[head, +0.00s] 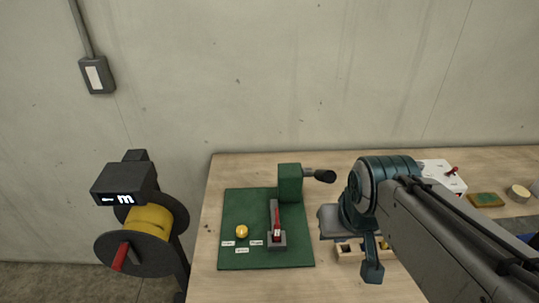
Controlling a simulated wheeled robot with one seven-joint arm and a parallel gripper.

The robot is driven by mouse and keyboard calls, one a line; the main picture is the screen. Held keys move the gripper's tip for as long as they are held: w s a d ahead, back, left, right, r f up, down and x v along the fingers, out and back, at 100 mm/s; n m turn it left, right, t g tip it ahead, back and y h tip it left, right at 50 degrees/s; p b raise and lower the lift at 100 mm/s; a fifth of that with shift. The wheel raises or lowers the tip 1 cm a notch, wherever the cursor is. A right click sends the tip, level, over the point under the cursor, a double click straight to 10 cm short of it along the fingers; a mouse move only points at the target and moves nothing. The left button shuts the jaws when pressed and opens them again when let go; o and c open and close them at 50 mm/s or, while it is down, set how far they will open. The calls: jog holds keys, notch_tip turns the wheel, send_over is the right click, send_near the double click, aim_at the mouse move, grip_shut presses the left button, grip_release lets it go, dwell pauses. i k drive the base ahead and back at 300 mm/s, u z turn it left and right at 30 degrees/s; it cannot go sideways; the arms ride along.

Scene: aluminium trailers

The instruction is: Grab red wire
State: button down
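No loose red wire can be made out with certainty. A narrow red piece (277,222) lies along a small grey fixture (276,241) on the green mat (232,209). I cannot tell whether it is a wire or a lever. My gripper (361,246) is over the table, to the right of the mat and apart from the red piece. My arm comes in from the lower right. The gripper's fingers are seen at a steep angle, so how far apart they are is unclear. Nothing is seen held in it.
A green block with a black handle (290,183) stands at the mat's back edge. A spool of yellow wire (150,220) stands left of the table. A white box (440,175) sits behind my arm.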

aim_at(277, 227)
jog(key=k, duration=1.25)
jog(key=u, duration=0.55)
jog(key=i, duration=1.3)
